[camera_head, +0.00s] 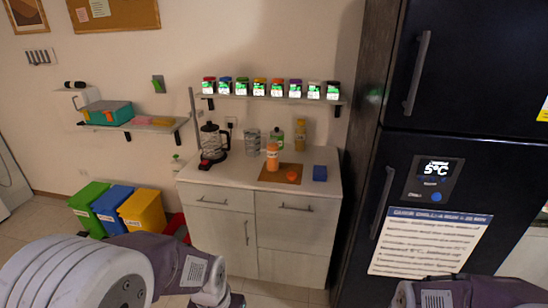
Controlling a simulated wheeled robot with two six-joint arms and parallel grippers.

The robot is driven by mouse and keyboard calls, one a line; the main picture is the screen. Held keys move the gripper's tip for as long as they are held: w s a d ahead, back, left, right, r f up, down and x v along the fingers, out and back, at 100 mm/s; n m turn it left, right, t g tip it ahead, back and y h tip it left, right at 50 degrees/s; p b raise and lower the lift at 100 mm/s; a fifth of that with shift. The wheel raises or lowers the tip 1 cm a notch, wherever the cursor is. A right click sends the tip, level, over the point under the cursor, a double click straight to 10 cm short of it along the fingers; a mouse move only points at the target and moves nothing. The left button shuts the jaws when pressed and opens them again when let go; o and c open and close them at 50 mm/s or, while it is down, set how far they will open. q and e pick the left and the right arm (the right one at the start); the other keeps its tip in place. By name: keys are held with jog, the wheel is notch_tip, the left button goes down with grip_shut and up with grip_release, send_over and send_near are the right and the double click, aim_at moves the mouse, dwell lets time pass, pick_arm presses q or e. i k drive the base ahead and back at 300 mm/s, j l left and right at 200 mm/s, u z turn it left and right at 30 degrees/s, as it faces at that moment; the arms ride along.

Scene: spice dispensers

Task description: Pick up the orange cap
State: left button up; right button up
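A small orange cap (292,176) lies on a brown mat (268,175) on the white counter. An orange bottle (272,158) stands upright on the same mat, to the left of the cap. My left arm comes in from the lower left, well in front of and below the counter. Only a small part of my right arm shows at the bottom right, in front of the fridge. Both grippers are below the frame edge, so their fingers are hidden.
A blue block (320,173) sits right of the mat. A coffee press (213,142), a glass jar (252,142) and a yellow bottle (300,135) stand behind. Several spice dispensers (260,87) line the shelf above. A black fridge (450,150) bounds the right. Colored bins (142,211) stand left.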

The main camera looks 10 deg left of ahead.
aim_at(291, 176)
jog(key=i+j+z, duration=0.95)
jog(key=j, duration=0.2)
jog(key=i+j+z, duration=0.45)
jog(key=j, duration=0.35)
jog(key=i+j+z, duration=0.1)
jog(key=j+z, duration=0.15)
jog(key=j, duration=0.15)
